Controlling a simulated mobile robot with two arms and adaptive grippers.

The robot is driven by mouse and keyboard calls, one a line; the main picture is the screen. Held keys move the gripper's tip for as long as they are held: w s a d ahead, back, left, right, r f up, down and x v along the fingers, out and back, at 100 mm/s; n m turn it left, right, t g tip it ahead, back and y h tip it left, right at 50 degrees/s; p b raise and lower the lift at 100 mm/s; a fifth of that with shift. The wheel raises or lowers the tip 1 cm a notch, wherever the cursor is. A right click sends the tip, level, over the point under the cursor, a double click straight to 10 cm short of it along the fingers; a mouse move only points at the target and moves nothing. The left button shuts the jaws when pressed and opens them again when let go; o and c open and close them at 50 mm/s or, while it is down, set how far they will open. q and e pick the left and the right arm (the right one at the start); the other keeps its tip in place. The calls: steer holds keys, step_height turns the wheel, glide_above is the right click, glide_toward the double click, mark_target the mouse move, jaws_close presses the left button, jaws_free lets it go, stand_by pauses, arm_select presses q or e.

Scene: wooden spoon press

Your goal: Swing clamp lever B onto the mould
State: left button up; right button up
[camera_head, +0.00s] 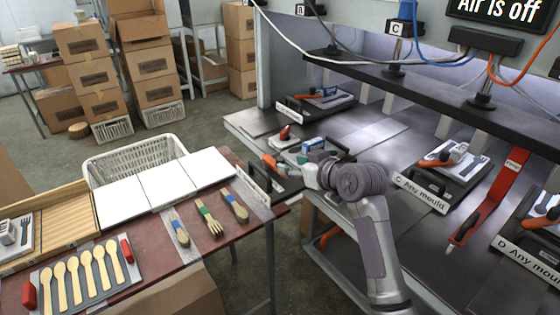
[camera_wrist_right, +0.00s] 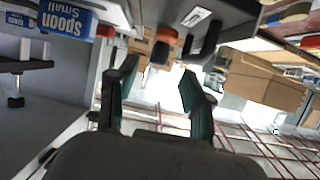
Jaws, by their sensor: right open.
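Clamp lever B, with an orange handle (camera_head: 271,162), points out toward the front left of station B and looks swung off the mould. The mould area of station B, with a blue-and-white block (camera_head: 313,143), is partly hidden by my right gripper. In the right wrist view a blue "Small spoon" label (camera_wrist_right: 62,18) shows upside down at the upper left. My right gripper (camera_head: 304,166) is just right of the orange handle. In the wrist view its dark fingers (camera_wrist_right: 158,72) are apart and empty, and an orange-tipped lever (camera_wrist_right: 166,36) shows beyond them. My left gripper is out of view.
Station A (camera_head: 317,101) is behind, station C (camera_head: 450,163) to the right, with a red bar (camera_head: 492,205) beyond it. A dark overhead beam (camera_head: 420,83) carries the presses. A red-brown table (camera_head: 255,222) with wooden cutlery stands left, across a gap.

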mark_target(283, 162)
steer(key=x, duration=0.6)
steer(key=shift+w+a+f, duration=0.15)
steer(key=shift+w+a, duration=0.05)
steer(key=shift+w, duration=0.1)
jaws_close()
